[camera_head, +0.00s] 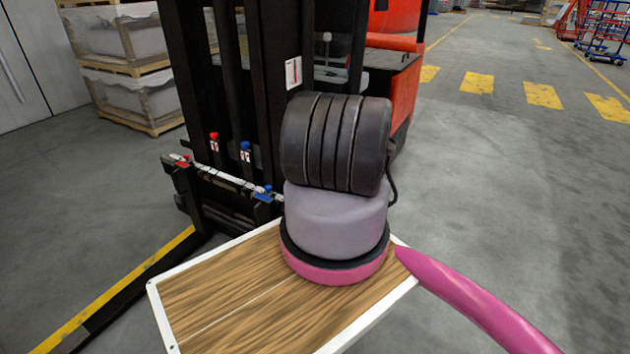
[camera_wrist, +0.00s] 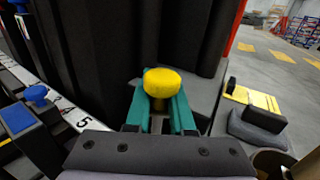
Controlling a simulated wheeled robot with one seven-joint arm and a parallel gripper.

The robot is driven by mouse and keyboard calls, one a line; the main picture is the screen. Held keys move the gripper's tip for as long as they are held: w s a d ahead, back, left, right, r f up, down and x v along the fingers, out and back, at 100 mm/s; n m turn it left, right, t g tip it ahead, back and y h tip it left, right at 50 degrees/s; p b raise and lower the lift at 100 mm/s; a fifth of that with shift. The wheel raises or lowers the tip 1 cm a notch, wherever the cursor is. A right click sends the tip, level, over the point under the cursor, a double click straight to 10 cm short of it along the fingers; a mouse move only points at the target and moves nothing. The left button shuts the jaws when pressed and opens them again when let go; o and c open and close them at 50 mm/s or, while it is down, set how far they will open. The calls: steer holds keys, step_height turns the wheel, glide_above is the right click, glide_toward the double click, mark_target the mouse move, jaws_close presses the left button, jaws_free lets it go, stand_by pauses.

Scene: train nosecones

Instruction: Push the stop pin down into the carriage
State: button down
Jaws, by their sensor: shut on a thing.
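My gripper (camera_wrist: 160,103) has two teal fingers in the wrist view, shut on a stop pin with a round yellow head (camera_wrist: 162,82). The yellow head stands above the fingers, and a short part of its stem shows between them. The pin's lower end is hidden, so I cannot tell how deep it sits. The carriage (camera_head: 228,176) is a bar with a white scale across the dark mast in the head view. In the wrist view its scale (camera_wrist: 72,112) runs along the left. My arm hides the gripper, the pin and the carriage's right part in the head view.
Blue-topped fittings (camera_wrist: 36,95) sit on the carriage left of my gripper. A red knob (camera_head: 214,137) and a blue knob (camera_head: 245,147) show by the mast. Crates (camera_head: 130,90) stand at the back left.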

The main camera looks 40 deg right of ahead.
steer(key=shift+f, duration=2.05)
steer(key=shift+r, duration=0.1)
